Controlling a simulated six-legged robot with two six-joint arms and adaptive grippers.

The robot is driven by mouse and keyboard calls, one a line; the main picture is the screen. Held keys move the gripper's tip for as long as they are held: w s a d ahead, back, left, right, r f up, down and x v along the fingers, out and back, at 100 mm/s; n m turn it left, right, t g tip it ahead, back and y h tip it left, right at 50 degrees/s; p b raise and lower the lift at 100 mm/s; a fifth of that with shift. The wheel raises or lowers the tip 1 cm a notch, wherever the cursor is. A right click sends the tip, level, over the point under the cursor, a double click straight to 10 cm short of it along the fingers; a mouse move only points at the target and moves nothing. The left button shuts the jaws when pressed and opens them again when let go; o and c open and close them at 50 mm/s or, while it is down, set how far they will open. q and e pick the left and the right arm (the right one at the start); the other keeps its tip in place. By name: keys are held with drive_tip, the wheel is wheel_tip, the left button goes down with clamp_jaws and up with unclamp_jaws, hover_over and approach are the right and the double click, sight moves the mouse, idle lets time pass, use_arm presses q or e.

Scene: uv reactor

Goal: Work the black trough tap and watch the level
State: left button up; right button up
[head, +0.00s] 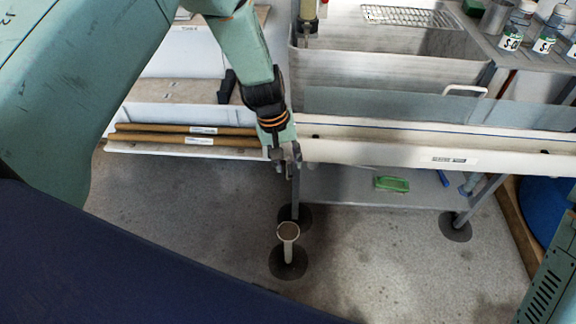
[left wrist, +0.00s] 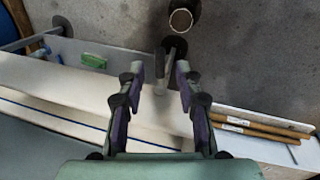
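The long white trough (head: 400,148) runs across the middle of the head view, and its pale side shows in the left wrist view (left wrist: 70,85). My left gripper (head: 286,165) points down at the trough's front edge. In the left wrist view its two fingers (left wrist: 162,72) stand apart with a clear gap. A slim grey piece (left wrist: 160,72) shows between the fingertips; I cannot tell whether it is the tap or a table leg, or whether it touches them. I cannot make out the black tap for certain. My right gripper is not in view.
An upright pipe with a round open top (head: 288,232) stands on the floor below my left gripper. A grey metal tank (head: 385,72) is behind the trough. Brown rods (head: 180,134) lie at left. A green item (head: 391,184) sits on the lower shelf. Front floor is mostly clear.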

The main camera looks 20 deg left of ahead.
use_arm(q)
drive_tip(key=shift+d+f, duration=0.15)
drive_tip(key=shift+f, duration=0.55)
drive_tip(key=shift+c, duration=0.5)
clamp_jaws()
